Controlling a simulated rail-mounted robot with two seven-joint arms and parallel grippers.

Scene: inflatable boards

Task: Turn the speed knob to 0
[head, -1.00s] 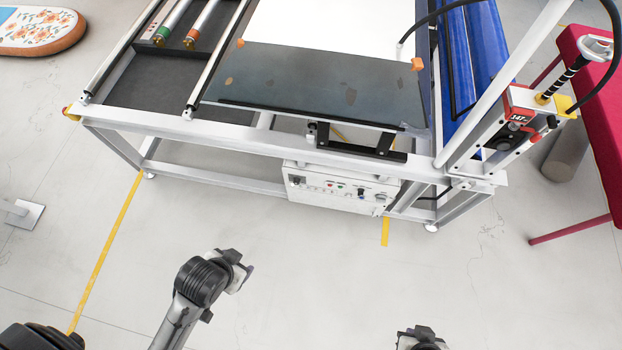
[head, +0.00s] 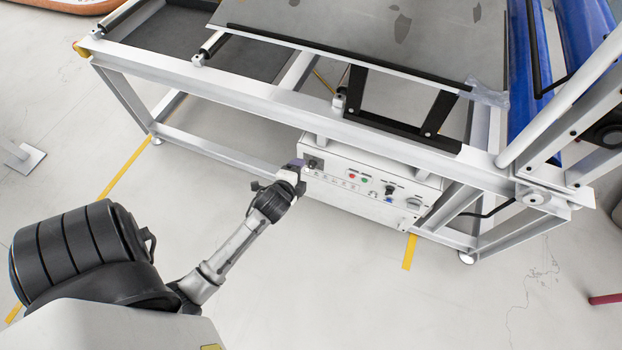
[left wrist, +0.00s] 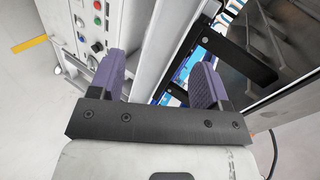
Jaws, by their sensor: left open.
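A white control box (head: 340,185) hangs under the machine frame. Its face has a red button (head: 352,176), a green button (head: 365,180), a black knob (head: 390,189) and a grey switch (head: 413,203). A dark control (head: 314,163) sits at its left end. The labels are too small to read, so I cannot tell which is the speed knob. My left gripper (head: 297,168) is near the box's left end. In the left wrist view it (left wrist: 162,78) is open with nothing between its purple fingers; a black knob (left wrist: 97,46) shows left of them. My right gripper is out of view.
The white frame rail (head: 270,103) runs above the box, with a black bracket (head: 400,125) over it. A slanted white leg (head: 465,205) stands right of the box. The floor (head: 330,280) in front is clear.

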